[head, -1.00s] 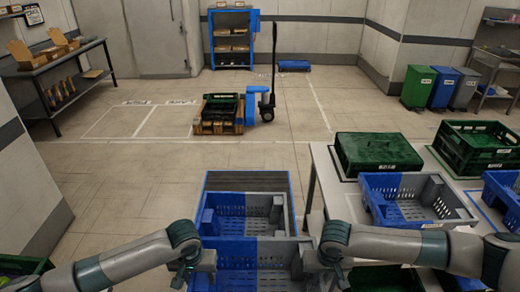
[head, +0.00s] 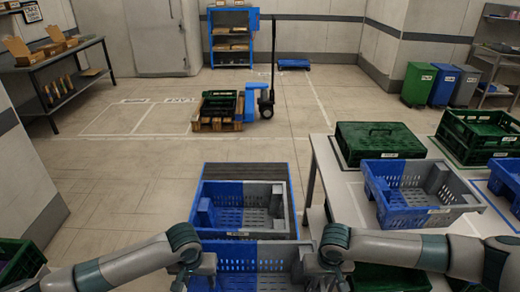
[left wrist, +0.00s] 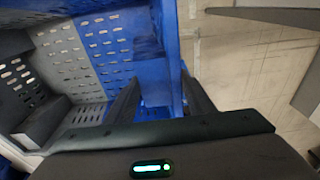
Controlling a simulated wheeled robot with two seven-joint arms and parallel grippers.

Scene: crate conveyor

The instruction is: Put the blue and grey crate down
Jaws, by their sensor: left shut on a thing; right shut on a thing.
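The blue and grey crate (head: 258,252) is held between my two grippers at the bottom centre of the head view, blue half left and grey half right. My left gripper (head: 198,268) is shut on its blue left side. In the left wrist view, the fingers (left wrist: 155,98) are at a blue crate wall (left wrist: 172,45), with a slotted grey and blue interior beside it. My right gripper (head: 318,270) is shut on its grey right side. A second blue and grey crate (head: 243,190) stands just beyond it. The held crate's underside is hidden.
A white table (head: 348,205) on the right bears a green lidded crate (head: 380,140), another blue and grey crate (head: 425,210) and a green crate (head: 482,135). A green crate (head: 20,262) is at lower left. The floor beyond is clear up to a pallet truck (head: 250,105).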

